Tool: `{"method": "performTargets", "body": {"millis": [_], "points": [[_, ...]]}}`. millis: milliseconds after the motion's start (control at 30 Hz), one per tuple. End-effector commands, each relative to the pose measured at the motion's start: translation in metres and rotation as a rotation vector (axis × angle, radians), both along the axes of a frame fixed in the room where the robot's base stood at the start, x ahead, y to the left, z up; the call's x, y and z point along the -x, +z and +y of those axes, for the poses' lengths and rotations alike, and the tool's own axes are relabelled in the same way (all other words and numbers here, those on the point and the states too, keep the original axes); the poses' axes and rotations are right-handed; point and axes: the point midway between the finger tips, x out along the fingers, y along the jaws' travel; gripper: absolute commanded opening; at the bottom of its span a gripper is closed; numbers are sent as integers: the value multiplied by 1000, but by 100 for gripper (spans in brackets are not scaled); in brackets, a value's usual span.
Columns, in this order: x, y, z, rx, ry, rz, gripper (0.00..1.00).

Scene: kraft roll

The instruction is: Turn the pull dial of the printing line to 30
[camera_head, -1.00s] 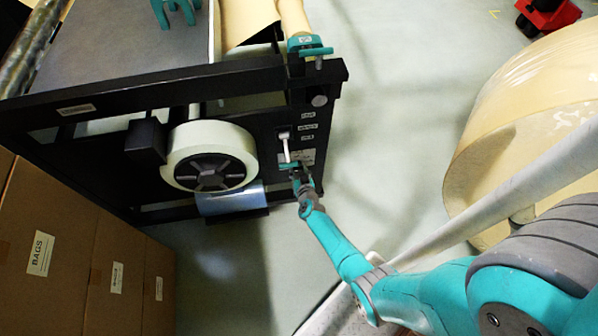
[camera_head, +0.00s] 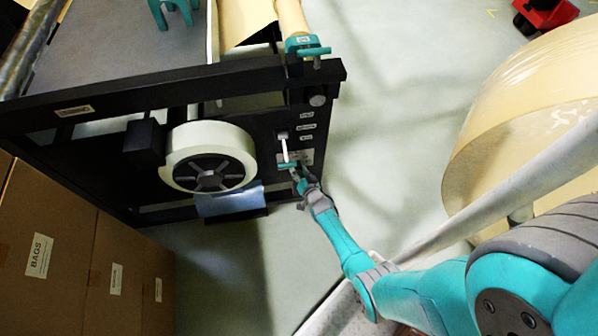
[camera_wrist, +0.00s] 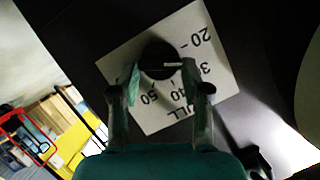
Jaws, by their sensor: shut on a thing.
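In the wrist view, the pull dial is a round black knob (camera_wrist: 158,52) with a white pointer line, on a white label plate (camera_wrist: 143,110) marked PULL, with 20, 30, 40 and 50 upside down. The line points to the right, toward the gap around 20 and 30; the exact reading is unclear because a finger partly covers the 30. My gripper (camera_wrist: 160,76) is shut on the knob, one finger on each side. In the head view, my gripper (camera_head: 294,168) is at the label plate (camera_head: 307,157) on the machine's dark end panel, and hides the dial.
Cardboard boxes (camera_head: 75,240) stand at the lower left, and a big kraft roll (camera_head: 530,130) at the right. Open floor (camera_head: 390,130) lies between.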

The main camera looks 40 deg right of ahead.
Motion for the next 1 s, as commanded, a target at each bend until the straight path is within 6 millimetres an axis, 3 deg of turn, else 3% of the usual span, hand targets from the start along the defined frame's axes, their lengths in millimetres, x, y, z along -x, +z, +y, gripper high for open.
{"method": "performTargets", "body": {"millis": [1000], "points": [[2,-2,-4,-255,-3,-173,12]]}}
